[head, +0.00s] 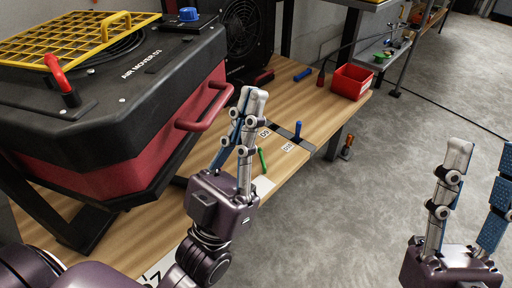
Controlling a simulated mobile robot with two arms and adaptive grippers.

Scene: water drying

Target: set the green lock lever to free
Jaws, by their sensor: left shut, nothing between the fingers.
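The green lock lever (262,160) is a small green stick on the wooden bench top, just right of my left gripper's fingers. It looks nearly upright with a slight tilt; its base is hard to make out. My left gripper (252,98) points up and away in front of the bench, its fingers shut with nothing between them. I cannot tell whether it touches the lever. My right gripper (484,160) is at the right over the floor, its fingers apart and empty.
A large black and red air mover (130,110) with a red handle and yellow grille fills the left. A blue lever (297,131) stands beside a label behind the green one. A red bin (351,81) sits at the bench's far right corner. Grey floor lies open at right.

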